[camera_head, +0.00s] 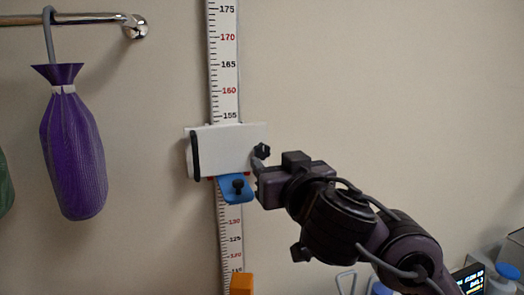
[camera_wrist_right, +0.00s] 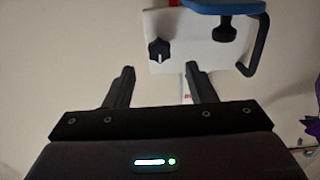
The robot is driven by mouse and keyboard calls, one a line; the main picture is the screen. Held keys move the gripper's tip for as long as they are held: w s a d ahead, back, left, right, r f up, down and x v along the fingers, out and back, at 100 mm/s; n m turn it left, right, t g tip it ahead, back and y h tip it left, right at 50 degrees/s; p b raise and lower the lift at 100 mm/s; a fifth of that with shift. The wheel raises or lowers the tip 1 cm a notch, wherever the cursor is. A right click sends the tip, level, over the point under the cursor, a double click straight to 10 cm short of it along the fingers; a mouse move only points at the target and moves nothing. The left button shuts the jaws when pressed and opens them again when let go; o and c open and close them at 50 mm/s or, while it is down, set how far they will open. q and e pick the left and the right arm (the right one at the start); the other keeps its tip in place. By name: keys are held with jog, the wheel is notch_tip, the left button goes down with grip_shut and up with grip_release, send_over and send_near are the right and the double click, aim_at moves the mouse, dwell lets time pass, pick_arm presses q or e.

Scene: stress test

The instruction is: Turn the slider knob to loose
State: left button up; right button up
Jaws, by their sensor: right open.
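A white slider block (camera_head: 225,145) sits on the vertical height ruler (camera_head: 225,75). A black knob (camera_head: 262,151) is at its right side. In the right wrist view the slider block (camera_wrist_right: 195,38) appears upside down, and its knob (camera_wrist_right: 158,50) has a pale pointer line. My right gripper (camera_head: 258,178) is open and empty, close to the block's right side. In the right wrist view the fingertips (camera_wrist_right: 160,69) are spread, with the knob just beyond the gap, apparently not gripped. My left gripper is not in view.
A blue plate (camera_head: 236,196) with a second black knob (camera_head: 238,186) is below the block. A black handle (camera_head: 195,156) is on the block's left. A purple bag (camera_head: 73,150) hangs from a metal rail (camera_head: 75,18). An orange block (camera_head: 242,284) is lower down.

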aim_at(263, 151)
jog(key=x, duration=0.3)
jog(key=shift+w+r, duration=0.1)
jog(key=shift+r, duration=0.2)
jog(key=shift+f+p+x, duration=0.2)
jog(key=shift+p+x, duration=0.2)
jog(key=shift+x, duration=0.7)
jog(key=shift+w, duration=0.25)
jog(key=shift+s, duration=0.1)
jog(key=c, duration=0.3)
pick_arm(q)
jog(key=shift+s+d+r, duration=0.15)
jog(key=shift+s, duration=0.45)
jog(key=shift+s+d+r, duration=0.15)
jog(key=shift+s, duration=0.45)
pick_arm(e)
jog(key=c, duration=0.7)
